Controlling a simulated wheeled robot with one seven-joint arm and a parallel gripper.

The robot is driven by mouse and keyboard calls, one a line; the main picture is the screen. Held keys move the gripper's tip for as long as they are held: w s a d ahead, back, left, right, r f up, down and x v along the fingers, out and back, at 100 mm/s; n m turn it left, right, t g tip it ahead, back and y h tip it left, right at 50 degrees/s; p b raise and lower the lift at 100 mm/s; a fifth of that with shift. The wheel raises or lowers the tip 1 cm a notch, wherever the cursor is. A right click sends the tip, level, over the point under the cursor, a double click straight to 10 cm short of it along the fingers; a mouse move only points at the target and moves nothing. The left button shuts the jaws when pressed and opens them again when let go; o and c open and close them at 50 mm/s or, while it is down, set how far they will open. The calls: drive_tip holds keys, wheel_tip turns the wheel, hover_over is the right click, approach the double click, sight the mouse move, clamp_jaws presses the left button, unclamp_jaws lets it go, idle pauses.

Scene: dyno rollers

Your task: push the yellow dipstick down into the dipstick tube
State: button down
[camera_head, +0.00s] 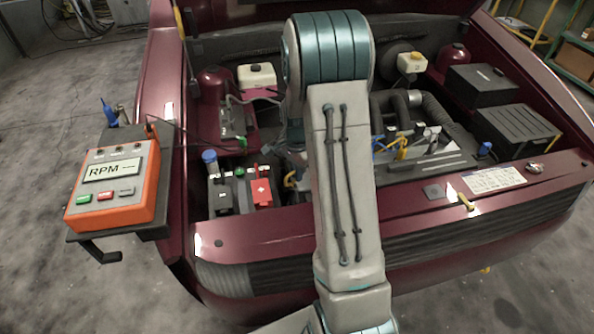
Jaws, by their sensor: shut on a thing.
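My arm reaches over the front of the car into the open engine bay and covers its middle. My gripper is hidden behind my own arm, so its jaws do not show. A small yellow piece (402,153) stands in the engine bay just right of my arm, beside a blue part. I cannot tell which of these is the dipstick. The dipstick tube cannot be made out.
An orange RPM box (113,185) sits on a dark shelf at the left fender. A battery with a red cover (261,191) is left of my arm. Black boxes (517,130) fill the right side. A yellow-brown handle (466,201) lies on the front panel (420,212).

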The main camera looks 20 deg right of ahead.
drive_tip(key=c, duration=1.5)
unclamp_jaws()
drive_tip(key=shift+o, duration=0.2)
drive_tip(key=shift+r, duration=0.15)
wheel_tip(320, 180, up, 14)
drive_tip(key=shift+f, duration=0.2)
drive_tip(key=s+a+r+n+t, duration=0.1)
drive_tip(key=s+a+r+n, duration=0.1)
drive_tip(key=s+a+n, duration=0.2)
drive_tip(key=s+a+r+n+t, duration=0.1)
drive_tip(key=s+a+n, duration=0.3)
drive_tip(key=s, duration=0.6)
drive_tip(key=s+a+r+n, duration=0.2)
drive_tip(key=s+a+n, duration=0.2)
drive_tip(key=s+n, duration=0.2)
drive_tip(key=shift+s+r+n+t+p, duration=0.3)
drive_tip(key=shift+s+r+n+t, duration=0.1)
drive_tip(key=shift+s, duration=0.55)
